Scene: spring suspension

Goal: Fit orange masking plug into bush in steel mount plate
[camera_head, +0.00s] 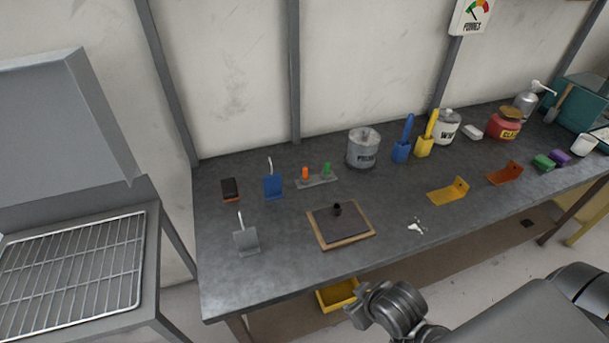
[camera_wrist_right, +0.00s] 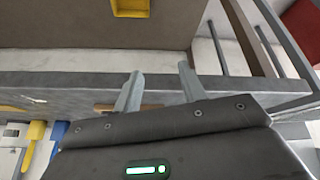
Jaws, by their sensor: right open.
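The orange masking plug (camera_head: 305,173) stands upright on a small grey holder (camera_head: 316,182), beside a green plug (camera_head: 327,168). A dark square plate (camera_head: 325,226), seemingly the steel mount plate, lies on a wooden board (camera_head: 349,240) at the bench's front middle. A dark round bush (camera_head: 337,208) rises from it; its bore is too small to make out. In the right wrist view my right gripper (camera_wrist_right: 160,86) is open and empty, its fingers apart. In the head view my right arm is low at the front edge, away from the plug and plate. My left gripper is out of view.
Grey (camera_head: 246,240) and blue (camera_head: 273,187) brackets with rods stand left of the board. A grey can (camera_head: 364,149) stands behind it; yellow (camera_head: 447,192) and orange (camera_head: 505,174) brackets lie right. A yellow bin (camera_head: 337,296) sits below the bench. Bench around the board is mostly clear.

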